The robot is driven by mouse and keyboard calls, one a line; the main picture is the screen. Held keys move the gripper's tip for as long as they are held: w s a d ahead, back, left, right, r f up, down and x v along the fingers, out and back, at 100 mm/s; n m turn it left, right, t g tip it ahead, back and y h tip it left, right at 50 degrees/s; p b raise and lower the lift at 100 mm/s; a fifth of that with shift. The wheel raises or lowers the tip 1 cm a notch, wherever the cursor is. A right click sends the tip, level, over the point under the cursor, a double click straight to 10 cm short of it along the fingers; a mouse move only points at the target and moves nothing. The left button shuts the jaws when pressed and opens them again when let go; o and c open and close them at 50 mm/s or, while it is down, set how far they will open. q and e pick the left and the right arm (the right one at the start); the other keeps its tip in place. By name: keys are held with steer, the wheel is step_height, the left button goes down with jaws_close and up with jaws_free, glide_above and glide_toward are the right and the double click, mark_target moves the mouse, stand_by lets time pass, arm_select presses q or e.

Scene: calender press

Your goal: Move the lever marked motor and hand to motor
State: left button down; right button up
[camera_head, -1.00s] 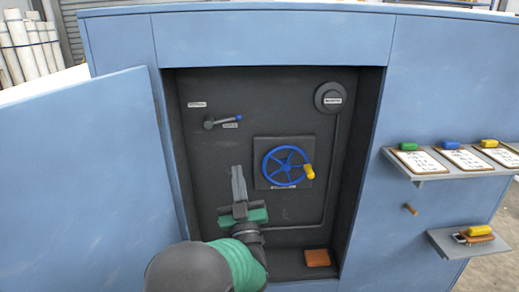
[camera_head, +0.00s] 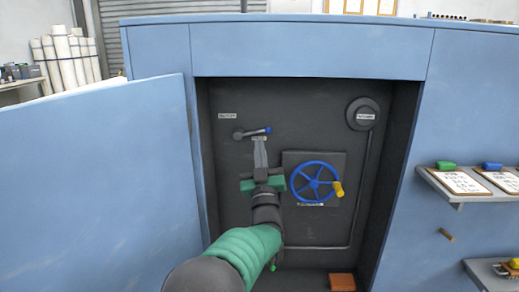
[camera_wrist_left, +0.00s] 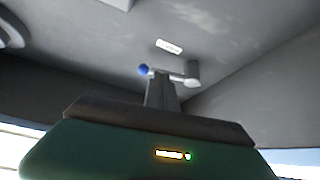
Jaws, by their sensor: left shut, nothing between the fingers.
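The lever (camera_head: 253,132) is a short grey bar with a blue knob at its right end, on the dark back panel of the open cabinet. It points right, with its pivot at the left. The label writing is too small to read. My right gripper is not in view.
A blue handwheel (camera_head: 315,182) with a yellow knob is right of my left gripper. A round dark fitting (camera_head: 363,114) is above it. The open blue door (camera_head: 95,175) stands at left. A brown block (camera_head: 342,282) lies on the cabinet floor. Shelves with clipboards (camera_head: 462,183) are at right.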

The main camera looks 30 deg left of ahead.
mark_target(259, 132)
arm_select(q)
steer(key=shift+x, duration=1)
steer(key=shift+r+n+g+y, duration=0.35)
steer(key=shift+n+g+y, duration=0.3)
steer(key=shift+n, duration=0.35)
step_height(259, 132, up, 3)
steer(key=n+g+y+p, duration=0.1)
steer(key=n+g, duration=0.1)
steer(key=n, duration=0.1)
steer(key=n+g+y+p, duration=0.1)
steer(key=n+g+p, duration=0.1)
steer(key=n, duration=0.1)
steer(key=shift+a+f, duration=0.1)
steer(key=shift+f, duration=0.1)
steer(key=r+n+g+p, duration=0.1)
steer(key=n+g+p, duration=0.1)
steer(key=n, duration=0.1)
steer(key=s+a+r+n+g+p, duration=0.1)
steer(key=n+p, duration=0.2)
steer(key=n, duration=0.1)
steer(key=a+r+n+g+h+p, duration=0.1)
steer(key=n+g+p, duration=0.1)
steer(key=n, duration=0.1)
steer(key=shift+s+a+g, duration=0.25)
steer(key=shift+s+g, duration=0.05)
steer(key=shift+g, duration=0.05)
steer(key=shift+f, duration=0.1)
